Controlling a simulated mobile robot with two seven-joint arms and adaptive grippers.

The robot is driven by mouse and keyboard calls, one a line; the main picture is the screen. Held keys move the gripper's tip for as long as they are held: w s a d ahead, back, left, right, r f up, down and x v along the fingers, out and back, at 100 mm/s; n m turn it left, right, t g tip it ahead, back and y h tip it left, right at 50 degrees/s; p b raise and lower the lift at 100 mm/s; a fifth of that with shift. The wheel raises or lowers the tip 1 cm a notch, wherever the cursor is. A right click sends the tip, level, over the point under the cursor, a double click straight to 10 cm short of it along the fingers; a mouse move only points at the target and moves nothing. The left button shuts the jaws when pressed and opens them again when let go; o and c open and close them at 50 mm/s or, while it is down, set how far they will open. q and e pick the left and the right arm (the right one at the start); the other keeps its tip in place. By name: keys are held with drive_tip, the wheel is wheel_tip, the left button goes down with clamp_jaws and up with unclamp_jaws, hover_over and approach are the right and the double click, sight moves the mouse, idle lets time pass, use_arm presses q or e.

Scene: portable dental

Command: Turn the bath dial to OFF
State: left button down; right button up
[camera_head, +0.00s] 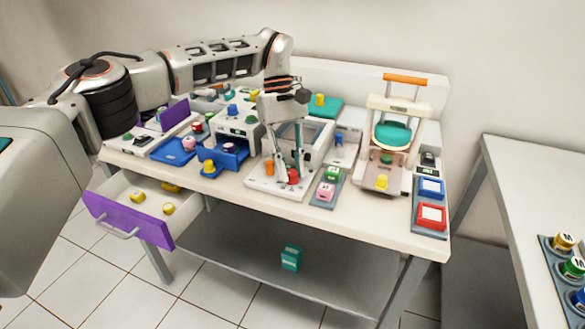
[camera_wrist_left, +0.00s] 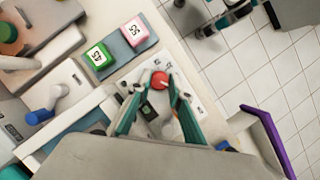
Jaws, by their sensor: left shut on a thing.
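The bath dial is a red round knob (camera_head: 293,175) on the white front panel of the bath unit (camera_head: 262,186), near the table's front edge. In the left wrist view the red dial (camera_wrist_left: 159,80) sits between my two fingertips, with a light pointer mark on its top. My left gripper (camera_head: 287,180) reaches down from above and is shut on the dial, one finger on each side. Small dark marks show on the panel around the dial, too small to read. My right gripper does not show.
An open drawer with a purple front (camera_head: 128,220) juts out at the left. A second table (camera_head: 500,190) stands right.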

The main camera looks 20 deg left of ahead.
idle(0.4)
use_arm(q)
drive_tip(key=c, duration=1.8)
unclamp_jaws()
drive_tip(key=shift+c, duration=0.2)
drive_tip(key=v, duration=0.7)
drive_tip(key=shift+r, duration=0.25)
drive_tip(key=shift+f, duration=0.1)
